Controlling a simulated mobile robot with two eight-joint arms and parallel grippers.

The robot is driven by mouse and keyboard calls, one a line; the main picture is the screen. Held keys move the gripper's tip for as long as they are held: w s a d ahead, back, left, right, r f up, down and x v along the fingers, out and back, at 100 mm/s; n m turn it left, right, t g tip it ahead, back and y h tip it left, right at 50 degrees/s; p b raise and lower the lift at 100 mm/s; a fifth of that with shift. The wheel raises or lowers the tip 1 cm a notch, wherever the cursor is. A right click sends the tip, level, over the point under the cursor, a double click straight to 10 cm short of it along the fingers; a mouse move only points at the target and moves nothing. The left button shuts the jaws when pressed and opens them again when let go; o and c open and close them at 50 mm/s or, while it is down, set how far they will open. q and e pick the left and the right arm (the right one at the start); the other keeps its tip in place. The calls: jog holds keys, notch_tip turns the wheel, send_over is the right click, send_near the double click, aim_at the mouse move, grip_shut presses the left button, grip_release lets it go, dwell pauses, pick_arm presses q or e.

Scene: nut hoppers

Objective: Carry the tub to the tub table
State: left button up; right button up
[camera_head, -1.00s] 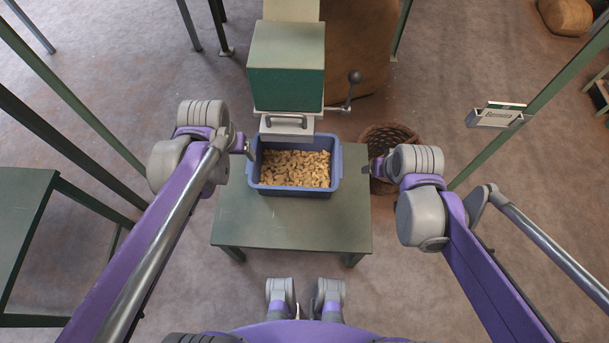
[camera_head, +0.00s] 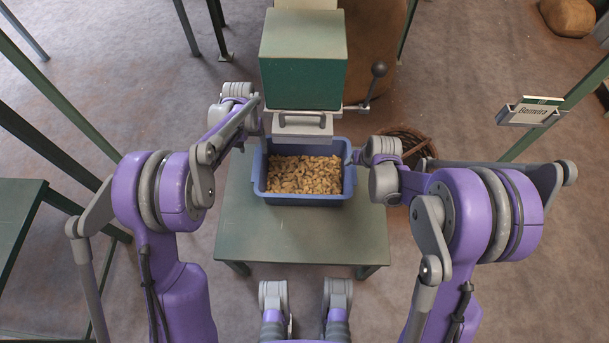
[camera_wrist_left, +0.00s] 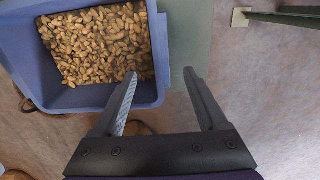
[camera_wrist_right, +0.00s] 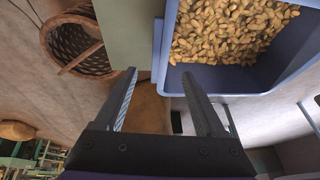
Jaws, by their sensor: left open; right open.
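The blue tub (camera_head: 303,200), filled with nuts, stands upright on the small green table (camera_head: 300,245) beneath the hopper's spout. My left gripper (camera_head: 258,136) is at the tub's left side, partly hidden by its own wrist. In the left wrist view its open fingers (camera_wrist_left: 162,78) lie on either side of the line of the tub's rim (camera_wrist_left: 155,50). My right gripper (camera_head: 352,158) is at the tub's right side. In the right wrist view its fingers (camera_wrist_right: 159,75) are open, with the rim's lip (camera_wrist_right: 157,50) between their tips. I cannot tell whether either gripper touches the tub.
The green hopper (camera_head: 303,75) with its lever (camera_head: 372,82) stands close behind the tub. A wicker basket (camera_head: 415,148) is on the floor to the right. Another green table (camera_head: 15,225) is at the left edge. A sign (camera_head: 530,112) hangs on a post at right.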

aim_at(257, 163)
pick_arm(q)
notch_tip(257, 163, down, 11)
jog(key=shift+r, duration=0.1)
pick_arm(e)
jog(key=x, duration=1.1)
jog(key=shift+a, duration=0.1)
jog(key=shift+r, duration=0.1)
pick_arm(q)
grip_shut()
pick_arm(e)
grip_shut()
pick_arm(q)
jog(key=shift+r, duration=0.1)
